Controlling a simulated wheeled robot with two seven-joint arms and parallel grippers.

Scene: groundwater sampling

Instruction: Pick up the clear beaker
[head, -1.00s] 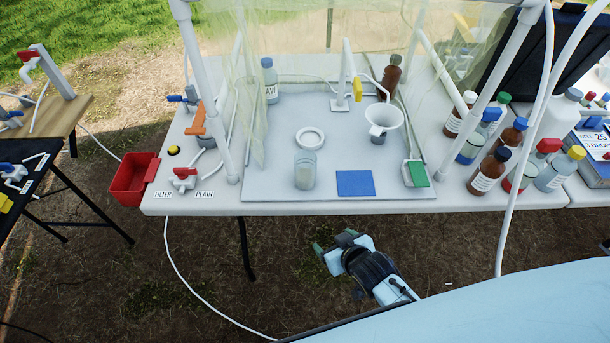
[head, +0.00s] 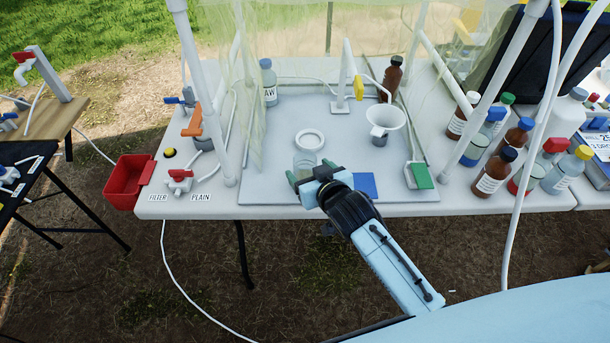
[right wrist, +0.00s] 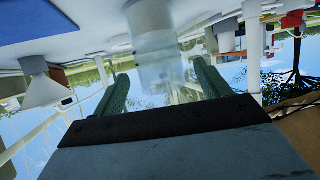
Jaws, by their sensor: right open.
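The clear beaker (head: 304,163) stands upright on the grey tray (head: 270,190) on the white table. In the head view its lower part is hidden behind my right gripper. My right gripper (head: 305,178) is open at the tray's front edge, just in front of the beaker. In the right wrist view, which is upside down, the beaker (right wrist: 158,50) shows beyond and between the two green fingers (right wrist: 155,88). I cannot tell whether the fingers are level with its sides. Nothing is held. My left gripper is not in view.
A white ring (head: 310,139) lies behind the beaker. A blue pad (head: 365,184) is right of my gripper, and a white funnel (head: 385,118) stands farther back. Brown bottles (head: 494,171) crowd the right side. A red bin (head: 128,182) hangs at the table's left end.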

